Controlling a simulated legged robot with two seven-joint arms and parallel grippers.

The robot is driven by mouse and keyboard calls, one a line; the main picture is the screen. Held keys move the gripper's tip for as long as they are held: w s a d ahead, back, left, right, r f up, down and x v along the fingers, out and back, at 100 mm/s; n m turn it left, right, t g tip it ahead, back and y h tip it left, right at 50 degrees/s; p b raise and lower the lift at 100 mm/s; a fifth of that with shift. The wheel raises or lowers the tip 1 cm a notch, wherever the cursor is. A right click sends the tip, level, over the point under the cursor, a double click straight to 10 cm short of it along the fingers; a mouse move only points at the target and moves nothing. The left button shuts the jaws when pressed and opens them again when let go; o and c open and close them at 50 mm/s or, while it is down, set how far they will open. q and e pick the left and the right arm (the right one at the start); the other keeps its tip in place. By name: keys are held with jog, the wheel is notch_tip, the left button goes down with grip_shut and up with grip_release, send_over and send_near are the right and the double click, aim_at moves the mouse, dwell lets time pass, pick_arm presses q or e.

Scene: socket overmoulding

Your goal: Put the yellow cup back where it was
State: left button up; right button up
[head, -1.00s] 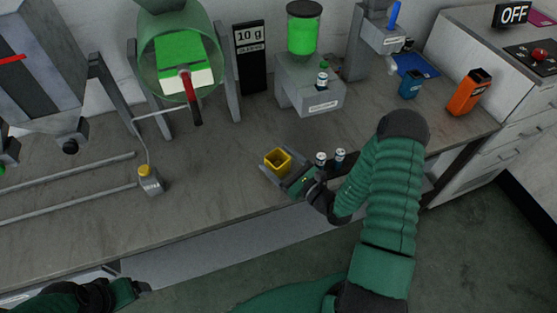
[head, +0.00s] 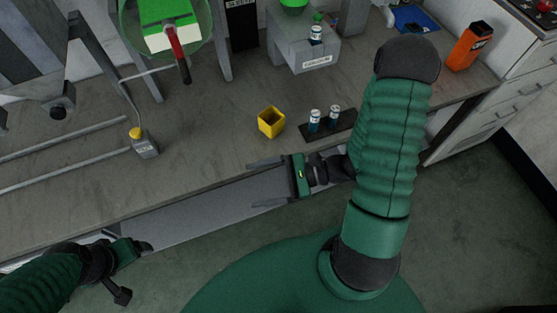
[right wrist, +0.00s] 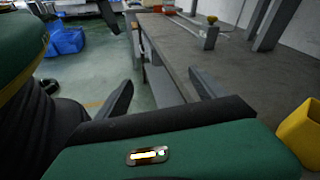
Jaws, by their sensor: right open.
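The yellow cup (head: 271,122) stands upright and open-topped on the grey bench, left of a dark strip holding two small vials. It also shows at the right edge of the right wrist view (right wrist: 301,132), partly cut off. My right gripper (head: 253,184) is open and empty at the bench's front edge, nearer to me than the cup and apart from it. Its two spread fingers point left, and nothing is between them in the right wrist view (right wrist: 160,92). My left gripper (head: 149,246) is low at the left, off the bench front; its fingers are too unclear to judge.
The dark strip (head: 336,125) with vials (head: 314,121) lies right of the cup. A grey dispenser (head: 303,53) is behind, an orange container (head: 468,47) at back right. The bench between bottle and cup is clear.

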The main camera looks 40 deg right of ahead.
jog(key=s+f+n+g+h, duration=0.4)
jog(key=s+n+g+h, duration=0.3)
jog(key=s+n+g, duration=0.4)
jog(key=w+d+r+n+t+h, duration=0.1)
jog(key=w+r+n+t+h, duration=0.1)
jog(key=w+n, duration=0.3)
jog(key=w+d+r+n+t+h, duration=0.2)
jog(key=w+r+n+t+h, duration=0.1)
jog(key=w+n+t+h, duration=0.1)
jog(key=w+n, duration=0.1)
jog(key=w, duration=0.1)
jog(key=shift+w+r, duration=0.2)
jog(key=shift+w, duration=0.2)
jog(key=shift+d, duration=0.25)
jog(key=shift+a, duration=0.2)
